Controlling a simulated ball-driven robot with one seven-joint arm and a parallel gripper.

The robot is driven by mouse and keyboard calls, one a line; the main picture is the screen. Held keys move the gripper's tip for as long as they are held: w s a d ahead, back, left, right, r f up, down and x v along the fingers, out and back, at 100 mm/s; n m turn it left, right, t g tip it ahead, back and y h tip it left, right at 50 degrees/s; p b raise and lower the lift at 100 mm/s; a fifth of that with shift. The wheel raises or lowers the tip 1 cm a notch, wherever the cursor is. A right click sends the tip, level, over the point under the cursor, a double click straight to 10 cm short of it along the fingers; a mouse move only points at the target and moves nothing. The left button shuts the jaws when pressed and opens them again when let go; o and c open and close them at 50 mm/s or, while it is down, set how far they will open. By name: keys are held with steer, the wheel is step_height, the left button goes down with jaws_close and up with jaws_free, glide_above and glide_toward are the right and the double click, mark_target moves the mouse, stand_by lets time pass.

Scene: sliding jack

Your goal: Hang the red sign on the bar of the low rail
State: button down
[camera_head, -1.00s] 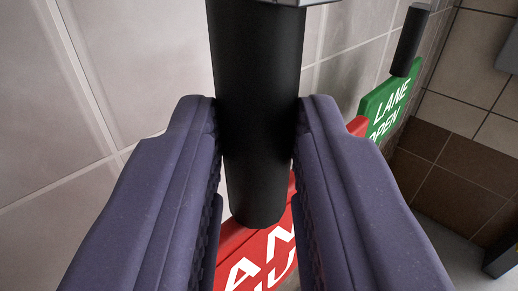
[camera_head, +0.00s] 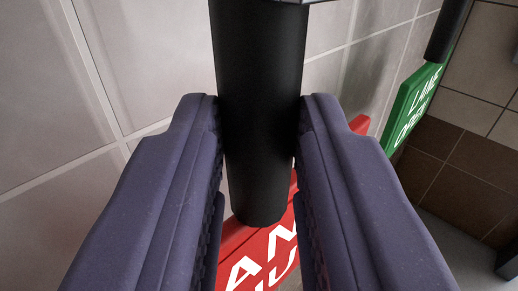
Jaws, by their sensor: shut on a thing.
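The red sign (camera_head: 258,262) with white lettering shows below and between my fingers, partly hidden by them. A thick black cylindrical handle (camera_head: 262,120) rises from the sign's top edge. My gripper (camera_head: 260,165) is shut on this black handle, one purple finger on each side. A corner of the red sign also shows past the right finger. I cannot make out the low rail or its bar in this view.
A green sign (camera_head: 417,103) with white lettering and its own black handle (camera_head: 449,30) is at the upper right, near the grey tiled wall (camera_head: 150,60). Brown tiles (camera_head: 458,165) cover the wall at the right. Grey floor shows at the lower right.

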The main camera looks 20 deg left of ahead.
steer(key=c, duration=0.8)
jaws_free()
steer(key=p+v, duration=0.2)
steer(key=v, duration=0.6)
steer(key=w+d+r+m+h, duration=0.1)
steer(key=w+d+r+h, duration=0.15)
steer(key=r, duration=0.55)
steer(key=w+d+r+m+h, duration=0.1)
steer(key=w+d+r, duration=0.2)
steer(key=r, duration=0.5)
steer(key=w+d+r+m+h, duration=0.1)
steer(key=w+d+r+h, duration=0.15)
steer(key=r, duration=0.55)
steer(key=s+d+r, duration=0.1)
steer(key=s+r, duration=0.4)
steer(key=r, duration=0.2)
steer(key=s+d+r+m+h, duration=0.1)
steer(key=s+r, duration=0.5)
steer(key=r, duration=0.2)
steer(key=s+d+r+m+g, duration=0.1)
steer(key=s+r, duration=0.4)
steer(key=r, duration=0.3)
steer(key=shift+s+d+h, duration=0.15)
steer(key=shift+d+h, duration=0.1)
steer(key=shift+h, duration=0.05)
